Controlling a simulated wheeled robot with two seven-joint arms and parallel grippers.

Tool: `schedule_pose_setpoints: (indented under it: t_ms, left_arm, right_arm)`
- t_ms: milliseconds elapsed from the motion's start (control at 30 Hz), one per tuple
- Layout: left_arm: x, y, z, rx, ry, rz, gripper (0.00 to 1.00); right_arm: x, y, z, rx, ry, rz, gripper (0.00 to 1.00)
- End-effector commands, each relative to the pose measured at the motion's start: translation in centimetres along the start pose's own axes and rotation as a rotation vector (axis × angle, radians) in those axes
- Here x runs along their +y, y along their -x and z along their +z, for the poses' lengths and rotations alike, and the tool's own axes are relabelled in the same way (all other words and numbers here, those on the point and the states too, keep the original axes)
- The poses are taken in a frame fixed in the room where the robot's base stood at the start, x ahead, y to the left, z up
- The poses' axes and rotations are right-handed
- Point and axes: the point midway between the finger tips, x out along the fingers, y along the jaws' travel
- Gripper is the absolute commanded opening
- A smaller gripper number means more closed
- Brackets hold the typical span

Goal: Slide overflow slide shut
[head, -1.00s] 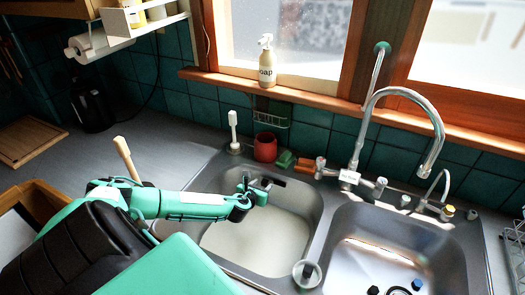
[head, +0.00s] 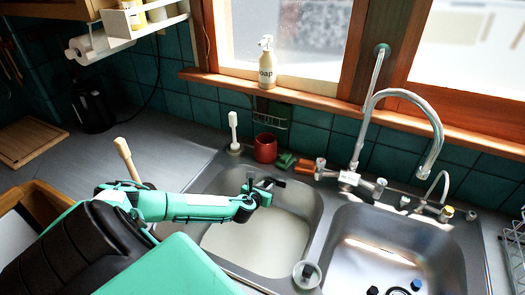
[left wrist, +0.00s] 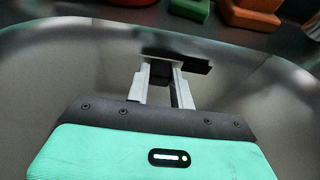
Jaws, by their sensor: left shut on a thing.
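The overflow slide (left wrist: 196,66) is a dark strip on the back wall of the left sink basin. It also shows in the head view (head: 277,183), just right of my fingers. My left gripper (head: 264,187) reaches in from the left over the basin. In the left wrist view, my left gripper (left wrist: 161,76) is shut on a small dark part of the slide. The strip extends to the right past the fingers, and its left part is mostly hidden by them. My right gripper is not in view.
The left basin (head: 262,235) holds cloudy liquid. The right basin (head: 395,240) has small dark items. A red cup (head: 265,148), a green sponge (head: 285,160) and a white brush (head: 233,130) stand behind the left basin. The tall faucet (head: 400,95) is right.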

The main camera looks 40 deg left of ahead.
Motion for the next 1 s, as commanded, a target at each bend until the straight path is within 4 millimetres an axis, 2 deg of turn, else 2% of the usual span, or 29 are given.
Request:
schedule_pose_setpoints:
  t_ms: [100, 233, 600, 633, 700, 733, 1000]
  left_arm:
    - [-2.2, 0.1, 0.2, 0.002, 0.004, -0.004, 0.0]
    - [-3.8, 0.1, 0.1, 0.001, 0.003, -0.002, 0.0]
    - [-4.5, 0.1, 0.0, 0.001, 0.003, -0.006, 0.0]
    - [-4.5, 0.1, 0.0, 0.001, 0.003, -0.006, 0.29]
    - [-4.5, 0.1, 0.0, 0.001, 0.003, -0.005, 0.42]
    - [-4.4, 0.1, 0.0, 0.001, 0.002, -0.005, 0.45]
    - [-4.3, 0.1, 0.0, 0.001, 0.002, -0.003, 0.45]
  right_arm:
    - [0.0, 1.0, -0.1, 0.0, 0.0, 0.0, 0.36]
    - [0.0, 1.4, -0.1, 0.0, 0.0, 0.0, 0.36]
    - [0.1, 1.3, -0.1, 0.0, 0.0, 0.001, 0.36]
    - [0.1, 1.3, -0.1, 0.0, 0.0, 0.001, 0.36]
    - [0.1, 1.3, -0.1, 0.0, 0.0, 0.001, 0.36]
    - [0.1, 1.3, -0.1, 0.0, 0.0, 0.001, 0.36]
    - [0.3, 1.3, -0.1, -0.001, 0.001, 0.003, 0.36]
